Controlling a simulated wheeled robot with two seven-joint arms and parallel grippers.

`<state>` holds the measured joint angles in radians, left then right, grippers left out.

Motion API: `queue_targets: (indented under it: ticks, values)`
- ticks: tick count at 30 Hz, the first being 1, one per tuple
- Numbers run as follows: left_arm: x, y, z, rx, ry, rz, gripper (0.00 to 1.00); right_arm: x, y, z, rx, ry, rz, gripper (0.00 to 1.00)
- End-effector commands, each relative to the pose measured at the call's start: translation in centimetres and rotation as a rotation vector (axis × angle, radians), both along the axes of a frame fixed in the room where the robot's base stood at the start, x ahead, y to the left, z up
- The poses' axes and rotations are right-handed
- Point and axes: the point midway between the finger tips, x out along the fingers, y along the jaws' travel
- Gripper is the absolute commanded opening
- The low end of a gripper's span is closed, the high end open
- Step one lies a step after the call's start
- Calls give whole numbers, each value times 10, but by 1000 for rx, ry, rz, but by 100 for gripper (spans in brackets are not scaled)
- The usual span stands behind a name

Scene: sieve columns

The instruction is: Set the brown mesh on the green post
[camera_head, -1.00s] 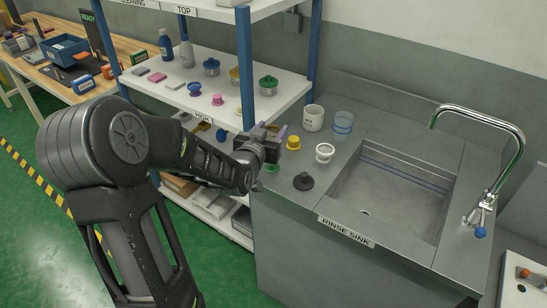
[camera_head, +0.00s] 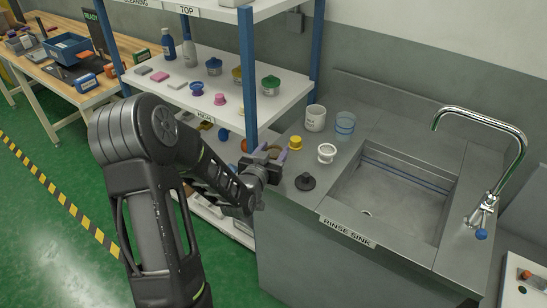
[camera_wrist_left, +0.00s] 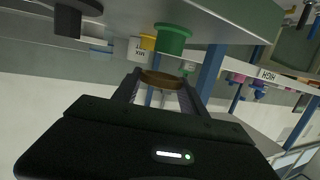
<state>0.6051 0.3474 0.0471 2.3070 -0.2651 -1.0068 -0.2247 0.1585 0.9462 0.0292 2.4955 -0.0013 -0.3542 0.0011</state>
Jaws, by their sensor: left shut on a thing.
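The brown mesh, a round brown disc (camera_wrist_left: 163,79), is between the two fingers of my left gripper (camera_wrist_left: 160,86) in the left wrist view, which shows the counter upside down. The gripper is shut on it. The green post (camera_wrist_left: 172,38), a short wide green cylinder, stands on the counter just beyond the mesh, with a gap visible between them. In the head view my left gripper (camera_head: 273,160) is over the counter's left edge, beside the shelf post, and seems to hide the green post. My right gripper is not in view.
On the counter are a yellow post (camera_head: 295,142), a white post (camera_head: 327,153), a black post (camera_head: 305,181), a white jar (camera_head: 315,117) and a clear blue cup (camera_head: 345,124). The sink (camera_head: 390,200) is to the right. A blue shelf upright (camera_head: 247,80) stands close to the gripper.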

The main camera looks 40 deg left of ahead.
Motion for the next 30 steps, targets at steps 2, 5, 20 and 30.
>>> queue_targets:
  ticks: [2,5,20,30]
  values:
    - [0,0,-14,-3,4,-1,12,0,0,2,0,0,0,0]
    - [0,0,-25,-2,3,-1,12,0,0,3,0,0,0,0]
    - [0,0,-28,0,0,-1,60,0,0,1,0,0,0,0]
    - [0,0,-28,0,0,-1,72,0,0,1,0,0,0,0]
